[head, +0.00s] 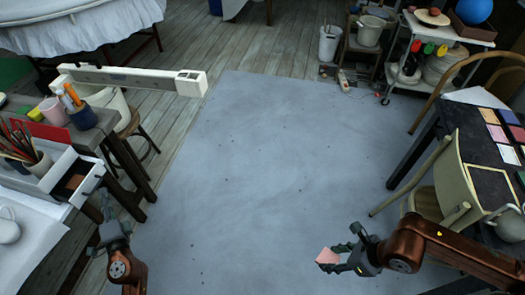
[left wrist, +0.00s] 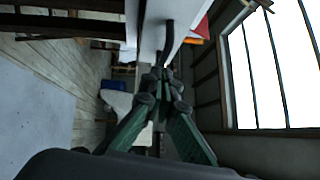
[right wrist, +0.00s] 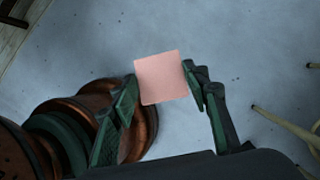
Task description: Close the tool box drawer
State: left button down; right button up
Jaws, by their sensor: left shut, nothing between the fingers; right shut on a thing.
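The white tool box (head: 52,172) stands on the table at the left of the head view. Its drawer (head: 90,184) is pulled out, with a dark and brown inside showing. My left gripper (head: 108,205) is shut and empty, just in front of and below the drawer; I cannot tell whether it touches it. In the left wrist view the shut fingertips (left wrist: 162,80) point toward a white surface with a dark bar. My right gripper (head: 343,250) is shut on a pink square tile (head: 327,256), held over the floor. The tile also shows between the fingers in the right wrist view (right wrist: 161,78).
Brushes in a cup (head: 38,163) and a blue pot (head: 82,117) stand near the tool box. A white beam-like object (head: 135,79) lies behind. A chair (head: 450,180) and dark table (head: 465,125) are at right. The grey floor mat (head: 270,150) between is clear.

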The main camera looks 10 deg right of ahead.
aim_at(81, 196)
pick_arm(q)
jog(key=shift+w+a+r, duration=0.1)
jog(key=shift+w+a, duration=0.15)
jog(key=shift+a, duration=0.2)
pick_arm(e)
jog(key=shift+f, duration=0.1)
